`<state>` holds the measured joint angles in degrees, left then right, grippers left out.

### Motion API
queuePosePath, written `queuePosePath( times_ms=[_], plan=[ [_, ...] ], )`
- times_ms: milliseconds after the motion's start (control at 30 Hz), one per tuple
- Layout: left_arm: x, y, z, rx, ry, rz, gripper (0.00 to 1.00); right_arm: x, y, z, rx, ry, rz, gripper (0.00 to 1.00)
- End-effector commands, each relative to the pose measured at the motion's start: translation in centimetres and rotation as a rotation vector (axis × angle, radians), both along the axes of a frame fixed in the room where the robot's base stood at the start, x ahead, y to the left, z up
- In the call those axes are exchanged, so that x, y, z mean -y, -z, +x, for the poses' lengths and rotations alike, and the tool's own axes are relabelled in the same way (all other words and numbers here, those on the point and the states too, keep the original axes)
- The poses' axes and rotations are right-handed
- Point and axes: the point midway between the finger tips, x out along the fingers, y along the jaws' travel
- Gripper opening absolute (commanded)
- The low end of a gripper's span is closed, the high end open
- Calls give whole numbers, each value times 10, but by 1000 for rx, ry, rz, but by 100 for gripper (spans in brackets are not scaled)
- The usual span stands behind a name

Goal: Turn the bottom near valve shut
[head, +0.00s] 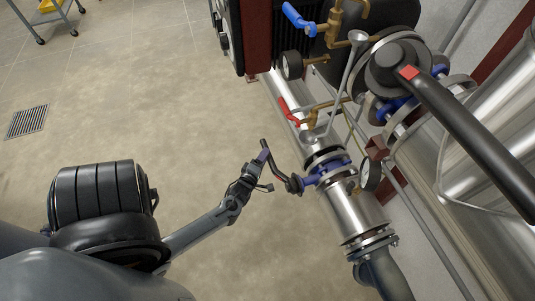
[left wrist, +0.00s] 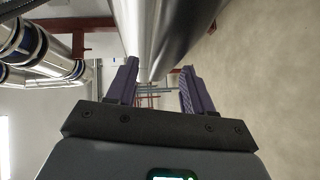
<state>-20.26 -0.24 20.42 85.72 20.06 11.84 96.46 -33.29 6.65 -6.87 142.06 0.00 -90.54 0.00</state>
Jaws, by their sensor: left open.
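The bottom near valve (head: 328,172) is a blue body clamped between flanges on the lower silver pipe, low in the head view. Its black lever (head: 280,174) sticks out to the left and bends up toward the top left. My left gripper (head: 264,171) is at the lever's outer part, with its jaws apart. I cannot tell whether a finger touches the lever. In the left wrist view the two purple fingers (left wrist: 159,90) are spread with nothing clearly between them, and the lever cannot be made out. My right gripper is out of view.
A large black lever (head: 475,135) with a red square reaches across the upper right. The floor (head: 150,100) to the left is clear around a drain grate (head: 27,121).

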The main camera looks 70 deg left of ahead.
Motion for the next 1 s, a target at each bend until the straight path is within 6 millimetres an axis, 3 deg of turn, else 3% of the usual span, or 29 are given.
queuePosePath(
  times_ms=[300, 700, 1000],
  plan=[
    [-23, 6, 27, -1, 0, 1, 52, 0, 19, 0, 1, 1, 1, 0],
    [-26, 6, 31, -1, 0, 0, 52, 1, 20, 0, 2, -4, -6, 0],
    [-26, 6, 31, -2, 0, 0, 7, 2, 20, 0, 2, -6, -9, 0]
  ],
)
